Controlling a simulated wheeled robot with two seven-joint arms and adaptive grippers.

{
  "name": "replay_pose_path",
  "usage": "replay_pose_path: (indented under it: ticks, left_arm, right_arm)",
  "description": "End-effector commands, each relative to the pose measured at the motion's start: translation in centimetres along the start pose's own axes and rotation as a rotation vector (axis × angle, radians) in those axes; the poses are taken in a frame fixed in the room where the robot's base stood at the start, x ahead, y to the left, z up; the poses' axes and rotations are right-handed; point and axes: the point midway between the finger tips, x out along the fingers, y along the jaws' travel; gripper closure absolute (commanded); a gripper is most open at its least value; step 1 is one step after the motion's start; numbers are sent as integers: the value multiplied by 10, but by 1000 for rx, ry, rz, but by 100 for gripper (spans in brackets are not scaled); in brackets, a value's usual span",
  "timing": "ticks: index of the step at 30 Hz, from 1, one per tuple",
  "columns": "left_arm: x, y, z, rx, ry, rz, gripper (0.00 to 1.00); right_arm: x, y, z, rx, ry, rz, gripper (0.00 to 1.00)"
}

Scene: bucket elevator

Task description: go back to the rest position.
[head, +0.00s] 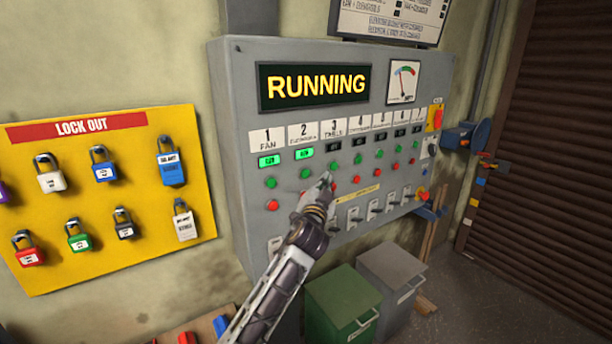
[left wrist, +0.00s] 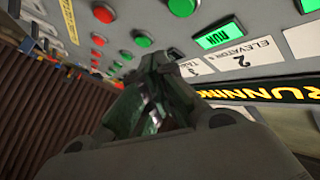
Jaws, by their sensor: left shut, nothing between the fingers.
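My left gripper (head: 325,183) is shut and empty, in front of the grey control panel (head: 235,120). In the head view its tip is over the lower button rows, around columns 2 and 3. Whether it touches the panel cannot be told. In the left wrist view the shut fingers (left wrist: 172,62) point at the panel near a green button (left wrist: 182,6) and the lit green RUN lamp (left wrist: 218,36) of column 2. The panel's display (head: 315,86) reads RUNNING. The lamps of columns 1 (head: 269,161) and 2 (head: 304,154) are lit green; the others look dark. My right gripper is not in view.
A yellow lock-out board (head: 110,230) with several padlocks hangs left of the panel. A green bin (head: 340,300) and a grey bin (head: 392,280) stand below the panel. A brown roller shutter (head: 540,140) is at the right. The floor at the lower right is clear.

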Motion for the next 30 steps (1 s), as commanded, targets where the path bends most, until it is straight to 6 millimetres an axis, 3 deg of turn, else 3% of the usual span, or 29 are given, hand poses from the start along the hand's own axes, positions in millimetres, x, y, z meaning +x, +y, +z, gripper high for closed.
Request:
replay_pose_path:
  ticks: [5, 10, 20, 30]
  left_arm:
    - [-3, 1, 7, -8, -15, 3, 100]
    - [-14, 3, 33, -43, -75, 12, 100]
    - [-66, 12, 120, -162, -296, 53, 100]
    - [-139, 24, 203, -269, -534, 108, 100]
  right_arm:
    - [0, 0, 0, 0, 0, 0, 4]
    - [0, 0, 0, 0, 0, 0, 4]
    - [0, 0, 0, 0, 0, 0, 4]
    - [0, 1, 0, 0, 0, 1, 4]
